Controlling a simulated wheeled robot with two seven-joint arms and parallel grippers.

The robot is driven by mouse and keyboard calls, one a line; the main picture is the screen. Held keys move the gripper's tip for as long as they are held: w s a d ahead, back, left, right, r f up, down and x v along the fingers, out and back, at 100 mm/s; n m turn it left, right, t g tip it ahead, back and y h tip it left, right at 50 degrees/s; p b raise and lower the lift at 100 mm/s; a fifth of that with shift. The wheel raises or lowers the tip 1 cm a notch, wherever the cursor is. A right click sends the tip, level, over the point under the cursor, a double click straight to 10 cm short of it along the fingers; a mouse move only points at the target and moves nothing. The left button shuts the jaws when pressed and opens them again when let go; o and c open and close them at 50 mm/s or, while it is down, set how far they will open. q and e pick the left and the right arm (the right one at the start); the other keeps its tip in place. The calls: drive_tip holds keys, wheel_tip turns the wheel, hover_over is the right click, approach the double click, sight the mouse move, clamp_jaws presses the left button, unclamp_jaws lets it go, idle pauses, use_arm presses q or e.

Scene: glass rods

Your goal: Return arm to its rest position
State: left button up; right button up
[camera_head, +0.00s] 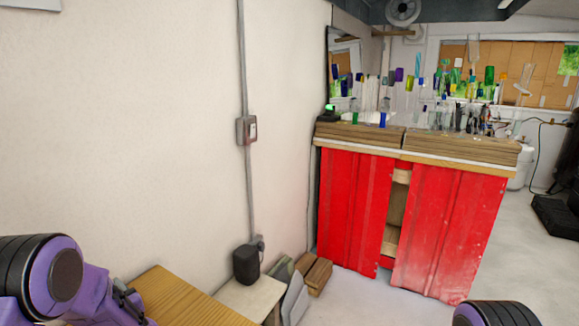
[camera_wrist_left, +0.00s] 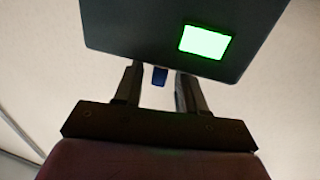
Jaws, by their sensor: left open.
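My left gripper (camera_wrist_left: 157,72) is open in the left wrist view, its two dark fingers apart. A small dark blue piece (camera_wrist_left: 159,76) shows between the fingertips; I cannot tell whether it touches them. A dark panel (camera_wrist_left: 130,30) with a bright green lit patch (camera_wrist_left: 206,40) fills the top of that view, just beyond the fingers. In the head view my left arm (camera_head: 60,285), purple and black, is low at the left edge, and its fingers do not show clearly. Part of my right arm (camera_head: 495,314) shows at the bottom right; its gripper is outside the picture.
A red-fronted cabinet (camera_head: 355,205) stands against the back, with several coloured glass pieces (camera_head: 490,75) above its wooden top. A small black device with a green light (camera_head: 328,114) sits at its left end. A wooden tabletop (camera_head: 190,300) is near my left arm. Floor (camera_head: 365,300) is clear before the cabinet.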

use_arm(q)
drive_tip(key=m+t+h, duration=0.2)
drive_tip(key=t+h+p, duration=0.1)
drive_tip(key=shift+s+a+r+m, duration=0.1)
drive_tip(key=shift+s+a+m, duration=0.2)
drive_tip(key=shift+m, duration=0.1)
drive_tip(key=m+t+h, duration=0.1)
drive_tip(key=m+h, duration=0.1)
drive_tip(key=h, duration=0.1)
drive_tip(key=m+t+h+p, duration=0.1)
drive_tip(key=m+t+h, duration=0.1)
drive_tip(key=h, duration=0.1)
drive_tip(key=shift+a, duration=0.15)
